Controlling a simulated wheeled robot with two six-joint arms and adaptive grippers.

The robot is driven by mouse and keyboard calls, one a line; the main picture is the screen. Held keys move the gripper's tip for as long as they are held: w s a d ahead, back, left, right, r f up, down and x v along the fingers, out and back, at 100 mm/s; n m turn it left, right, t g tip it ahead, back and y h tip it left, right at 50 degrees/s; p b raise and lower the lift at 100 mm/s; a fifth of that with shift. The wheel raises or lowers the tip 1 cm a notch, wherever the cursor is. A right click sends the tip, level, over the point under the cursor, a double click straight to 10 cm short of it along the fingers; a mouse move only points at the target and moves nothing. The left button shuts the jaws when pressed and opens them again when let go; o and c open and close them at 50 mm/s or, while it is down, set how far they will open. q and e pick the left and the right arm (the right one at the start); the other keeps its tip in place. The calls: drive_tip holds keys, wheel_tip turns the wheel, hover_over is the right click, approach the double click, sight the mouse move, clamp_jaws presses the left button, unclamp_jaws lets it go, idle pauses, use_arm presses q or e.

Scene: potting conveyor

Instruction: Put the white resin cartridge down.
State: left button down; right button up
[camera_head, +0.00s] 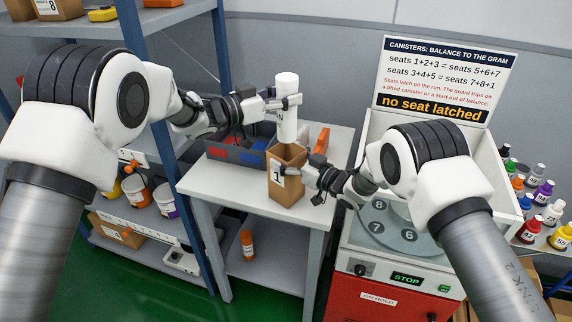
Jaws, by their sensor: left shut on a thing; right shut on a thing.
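The white resin cartridge (287,126) is upright over the small table. My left gripper (288,102) is shut around its middle. A tall open cardboard box (287,193) with a label "1" stands on the table directly below it. The cartridge's lower end is at the box's open top; I cannot tell if it is inside the rim. My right gripper (292,174) is shut on the box's upper part from the right. The inside of the box is mostly hidden.
A dark divided tray (233,153) and an orange object (321,141) are on the white table (222,184). A red machine with a numbered round plate (388,236) stands right, its panel reading STOP. The table's front left is clear.

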sight(284, 129)
use_arm(q)
drive_tip(key=f, duration=0.9)
drive_tip(key=shift+w+a+f, duration=0.15)
drive_tip(key=shift+w+f, duration=0.1)
drive_tip(key=shift+f, duration=0.05)
wheel_tip(284, 129, down, 5)
drive_tip(key=shift+r, duration=0.1)
